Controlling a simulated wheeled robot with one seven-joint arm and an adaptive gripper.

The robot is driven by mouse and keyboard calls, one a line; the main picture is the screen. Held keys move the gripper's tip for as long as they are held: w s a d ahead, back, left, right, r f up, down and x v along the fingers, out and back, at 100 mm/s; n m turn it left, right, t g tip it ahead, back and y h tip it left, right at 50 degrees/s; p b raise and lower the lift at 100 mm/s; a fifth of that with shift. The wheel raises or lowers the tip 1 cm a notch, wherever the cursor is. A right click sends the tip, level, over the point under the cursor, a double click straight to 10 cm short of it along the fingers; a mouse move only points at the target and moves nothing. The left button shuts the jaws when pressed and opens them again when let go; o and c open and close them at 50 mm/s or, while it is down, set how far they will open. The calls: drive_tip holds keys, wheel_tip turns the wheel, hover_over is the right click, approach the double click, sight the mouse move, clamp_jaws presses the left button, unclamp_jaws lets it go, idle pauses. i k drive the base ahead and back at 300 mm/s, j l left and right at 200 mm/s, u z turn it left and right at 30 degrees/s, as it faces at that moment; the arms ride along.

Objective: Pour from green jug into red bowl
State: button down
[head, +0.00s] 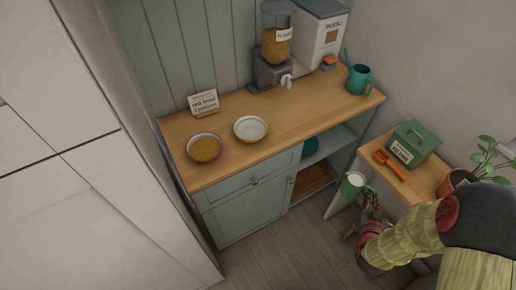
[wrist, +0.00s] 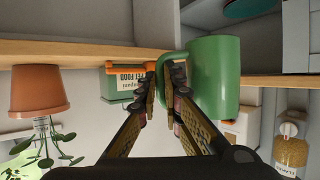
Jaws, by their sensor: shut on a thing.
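The green jug (head: 352,186) is in the air in front of the cabinet, below worktop height, about upright with its pale opening up. I cannot tell what is in it. My gripper (head: 369,200) is shut on its handle. In the wrist view, which is upside down, the fingertips (wrist: 165,76) close around the handle beside the jug's green body (wrist: 214,75). The red bowl (head: 204,158) stands on the worktop at the left, holding yellow-brown grains, far from the jug.
The wooden worktop (head: 300,118) also bears a pale bowl (head: 251,138), a sign (head: 203,102) reading "red bowl 3 portions", a flakes dispenser (head: 276,45), a muesli box (head: 322,35) and a teal jug (head: 359,80). A side table holds a pet food box (head: 412,143), orange scoop (head: 389,164) and potted plant.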

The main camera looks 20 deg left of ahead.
sight(204, 147)
drive_tip(key=l+u, duration=0.15)
drive_tip(key=u, duration=0.3)
drive_tip(key=l+u, duration=0.15)
drive_tip(key=u, duration=0.3)
